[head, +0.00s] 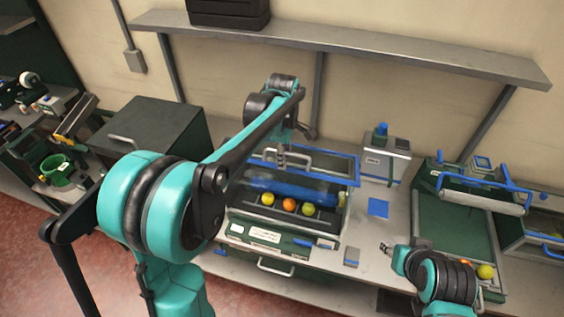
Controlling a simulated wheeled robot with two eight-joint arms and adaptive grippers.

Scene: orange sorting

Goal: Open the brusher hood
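The brusher (268,238) is a green machine on the bench in the middle of the head view. Inside it are a blue roller brush and a row of fruit, one orange (289,205) between yellow ones. Its hood (345,170) has a blue frame, with a pale bar handle near its back edge. My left arm reaches over the brusher, and my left gripper (281,153) points down at the handle. Its fingers are small and partly merge with the handle, so contact and opening are unclear. My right gripper (386,248) is low, right of the brusher, with nothing visible in it.
A grey box with a blue-topped part (382,160) stands behind right. Another green machine (462,225) with a blue frame and yellow fruit is at the right. A dark cabinet (155,130) stands left. A wall shelf (340,42) runs above. A blue pad (378,208) lies on the bench.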

